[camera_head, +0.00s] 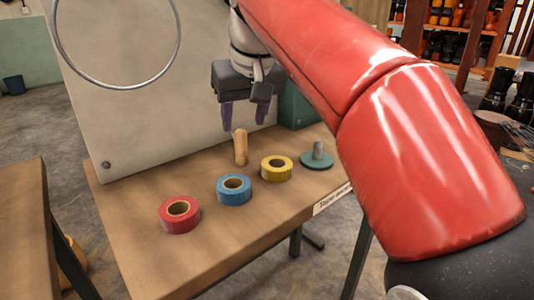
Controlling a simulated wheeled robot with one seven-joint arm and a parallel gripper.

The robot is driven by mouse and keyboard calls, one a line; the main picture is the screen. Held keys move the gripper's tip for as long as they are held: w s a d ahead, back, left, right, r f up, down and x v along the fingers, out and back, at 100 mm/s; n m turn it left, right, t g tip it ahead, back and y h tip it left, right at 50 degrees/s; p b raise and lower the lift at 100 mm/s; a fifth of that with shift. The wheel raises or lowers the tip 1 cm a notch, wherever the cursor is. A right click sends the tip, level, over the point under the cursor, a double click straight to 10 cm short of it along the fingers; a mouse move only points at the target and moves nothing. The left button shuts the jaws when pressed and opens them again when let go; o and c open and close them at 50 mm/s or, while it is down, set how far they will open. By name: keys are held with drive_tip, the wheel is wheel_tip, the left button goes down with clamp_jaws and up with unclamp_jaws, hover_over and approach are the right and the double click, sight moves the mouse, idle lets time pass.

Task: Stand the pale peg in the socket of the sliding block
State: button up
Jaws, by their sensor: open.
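A pale wooden peg (241,148) stands upright on the tabletop, toward the back and near the board. My gripper (244,121) is open, its dark purple fingers pointing down just above the peg, one to each side of its top in the picture. Nothing shows between the fingers. I cannot make out a sliding block or its socket in this view; my red arm covers the right part of the table.
Red (180,216), blue (234,190) and yellow (276,169) tape rolls lie in front of the peg. A green disc with a grey post (318,157) is at right. A tall board (150,120) with a metal ring (57,45) stands behind. The table's (130,235) left front is bare.

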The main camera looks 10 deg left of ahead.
sight(241, 132)
drive_tip(key=b+x, duration=0.1)
drive_tip(key=x, duration=0.6)
drive_tip(key=shift+w+a+f, duration=0.15)
drive_tip(key=shift+w+a, duration=0.1)
clamp_jaws()
